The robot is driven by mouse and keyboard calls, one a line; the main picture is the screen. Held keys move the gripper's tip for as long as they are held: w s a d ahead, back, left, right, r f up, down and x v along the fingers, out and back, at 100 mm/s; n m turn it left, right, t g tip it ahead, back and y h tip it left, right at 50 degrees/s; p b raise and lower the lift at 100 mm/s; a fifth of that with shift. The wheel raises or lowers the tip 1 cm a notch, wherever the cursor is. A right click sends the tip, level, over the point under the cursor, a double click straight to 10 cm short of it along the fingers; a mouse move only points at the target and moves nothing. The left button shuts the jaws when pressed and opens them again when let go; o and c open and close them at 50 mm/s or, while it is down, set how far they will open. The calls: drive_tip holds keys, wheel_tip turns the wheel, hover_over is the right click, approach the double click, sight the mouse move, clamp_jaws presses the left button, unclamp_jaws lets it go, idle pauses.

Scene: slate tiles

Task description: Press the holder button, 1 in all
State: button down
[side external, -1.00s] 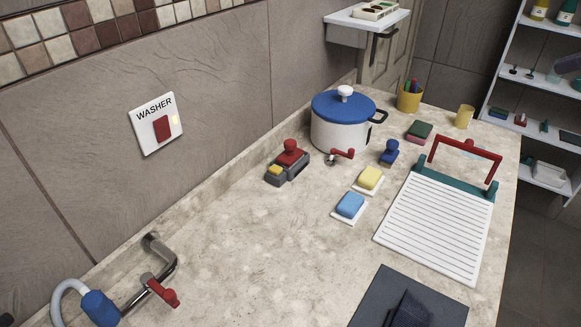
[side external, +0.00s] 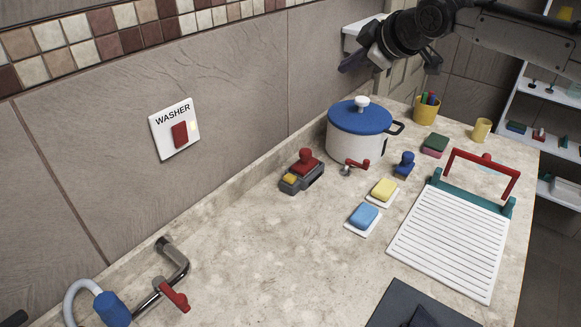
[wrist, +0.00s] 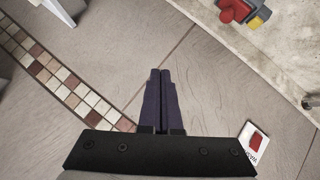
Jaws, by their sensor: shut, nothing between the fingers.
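A dark grey holder (side external: 306,182) stands on the counter near the wall, left of the pot. A red knobbed piece (side external: 306,164) sits in it, with a small yellow button (side external: 289,179) at its front left. In the wrist view the red piece (wrist: 236,10) and the yellow button (wrist: 257,20) show at the top right, cut by the frame edge. My gripper (side external: 354,62) is high above the counter, behind and above the pot, well apart from the holder. Its dark purple fingers (wrist: 160,82) are together and empty in the wrist view, with the tiled wall beyond them.
A white wall plate marked WASHER (side external: 175,128) has a red switch. A white pot (side external: 352,148) with blue lid, red tap (side external: 355,167), blue knobbed piece (side external: 404,165), sponges (side external: 384,191) and a white rack (side external: 450,240) stand right of the holder.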

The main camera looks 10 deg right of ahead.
drive_tip(key=a+f, duration=0.6)
drive_tip(key=n+g, duration=0.2)
hover_over(294, 179)
wheel_tip(294, 179, down, 8)
drive_tip(key=shift+y, duration=0.3)
drive_tip(key=shift+f, duration=4.4)
drive_tip(key=shift+f, duration=0.2)
drive_tip(key=shift+f, duration=0.2)
